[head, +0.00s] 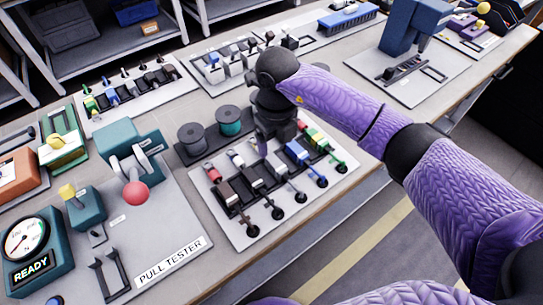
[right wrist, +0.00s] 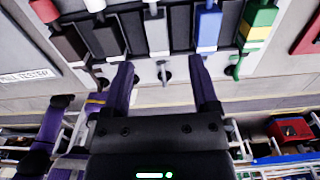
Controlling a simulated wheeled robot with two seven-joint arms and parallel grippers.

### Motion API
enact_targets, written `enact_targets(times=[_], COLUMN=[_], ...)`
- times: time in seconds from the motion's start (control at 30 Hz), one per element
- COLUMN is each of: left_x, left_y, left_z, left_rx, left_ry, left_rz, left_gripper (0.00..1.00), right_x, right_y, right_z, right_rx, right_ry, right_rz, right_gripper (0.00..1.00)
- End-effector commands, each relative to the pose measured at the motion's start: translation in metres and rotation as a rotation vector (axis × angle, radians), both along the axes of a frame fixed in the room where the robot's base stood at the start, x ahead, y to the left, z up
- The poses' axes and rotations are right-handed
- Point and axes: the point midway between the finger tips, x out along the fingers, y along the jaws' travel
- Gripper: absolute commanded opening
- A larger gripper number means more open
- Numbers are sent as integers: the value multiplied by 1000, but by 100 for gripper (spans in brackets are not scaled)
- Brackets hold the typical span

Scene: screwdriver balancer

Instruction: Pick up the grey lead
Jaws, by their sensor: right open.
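The grey lead is the middle one of a row of leads on a pale board (head: 232,232). Its light grey body (right wrist: 157,35) shows in the right wrist view, with a small dark ring end (right wrist: 165,75) below it. In the head view the lead (head: 277,172) is partly behind my gripper. My right gripper (head: 265,150) is over the board, pointing down. In the right wrist view its two fingers (right wrist: 162,63) are apart, one on each side of the grey lead's near end, with nothing held. My left gripper is out of view.
Beside the grey lead lie a black lead (right wrist: 105,38) and a blue lead (right wrist: 207,25), with brown and green-yellow leads farther out. Two spools (head: 192,138) stand behind the board. A pull tester (head: 35,245) with a red knob is at left. The bench's front edge is close to the board.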

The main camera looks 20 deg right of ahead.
Motion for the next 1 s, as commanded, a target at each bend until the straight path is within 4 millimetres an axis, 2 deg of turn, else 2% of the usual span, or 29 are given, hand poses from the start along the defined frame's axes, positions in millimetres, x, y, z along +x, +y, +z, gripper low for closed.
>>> enact_targets(times=[0.03,0.17,0.3,0.53,0.9,1.0], left_x=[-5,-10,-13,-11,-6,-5], left_y=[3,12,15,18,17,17], left_z=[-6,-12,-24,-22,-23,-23], left_rx=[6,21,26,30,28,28], left_ry=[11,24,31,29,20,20], left_rz=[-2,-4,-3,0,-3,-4], left_gripper=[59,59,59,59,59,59], right_x=[-1,-1,-1,-1,-1,-1], right_y=[1,2,3,3,3,3], right_z=[-14,-33,-63,-64,-64,-64], right_rx=[1,2,2,3,3,3], right_ry=[6,5,6,1,1,1], right_rz=[0,-1,-1,0,0,0], right_gripper=[76,76,76,76,0,0])
